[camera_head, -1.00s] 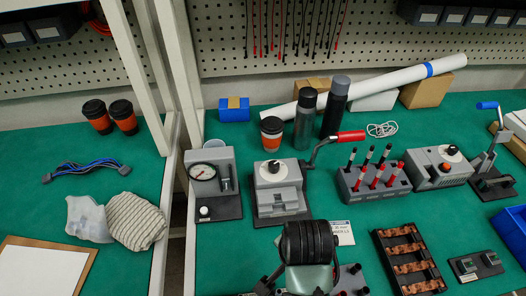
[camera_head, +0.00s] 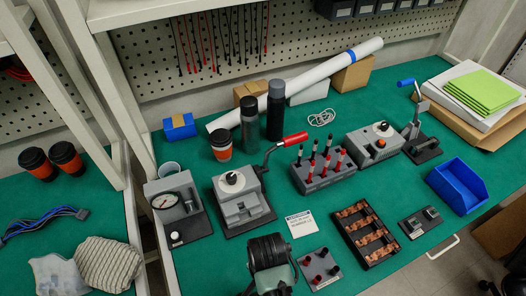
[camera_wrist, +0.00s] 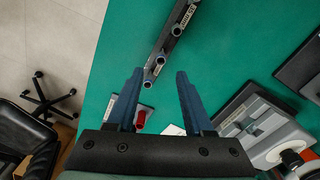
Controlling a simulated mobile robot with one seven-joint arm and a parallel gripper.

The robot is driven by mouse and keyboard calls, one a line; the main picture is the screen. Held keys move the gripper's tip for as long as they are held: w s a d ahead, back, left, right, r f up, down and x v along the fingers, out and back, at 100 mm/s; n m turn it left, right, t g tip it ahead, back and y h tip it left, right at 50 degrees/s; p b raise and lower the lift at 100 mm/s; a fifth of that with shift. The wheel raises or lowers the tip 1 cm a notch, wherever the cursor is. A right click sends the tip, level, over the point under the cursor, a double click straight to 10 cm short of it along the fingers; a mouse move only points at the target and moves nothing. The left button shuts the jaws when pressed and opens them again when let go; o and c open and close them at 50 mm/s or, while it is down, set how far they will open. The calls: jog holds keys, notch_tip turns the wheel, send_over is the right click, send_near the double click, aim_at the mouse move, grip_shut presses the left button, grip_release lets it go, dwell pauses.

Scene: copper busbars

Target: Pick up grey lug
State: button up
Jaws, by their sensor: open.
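I cannot pick out a grey lug with certainty in either view. In the head view a small dark plate (camera_head: 420,222) with grey pieces on it lies at the right, beside the blue bin. In the wrist view my gripper (camera_wrist: 158,72) is open, its two dark blue fingers apart with nothing held between them. A dark bar (camera_wrist: 175,35) with round metal ends lies beyond the fingertips. A grey plate with a red post shows beside the left finger; the head view shows a grey plate (camera_head: 320,268) with red and black posts. My arm hides part of the near bench.
A black tray (camera_head: 367,234) holds several copper pieces. A grey rack (camera_head: 323,172) holds red and black tools. A crank machine (camera_head: 242,198), a gauge unit (camera_head: 180,213) and an open blue bin (camera_head: 459,186) stand around. A chair (camera_wrist: 30,130) is beyond the edge.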

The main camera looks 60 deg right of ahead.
jog(key=f, duration=0.3)
jog(key=a+f, duration=0.1)
jog(key=f, duration=0.1)
jog(key=shift+f, duration=0.1)
grip_shut()
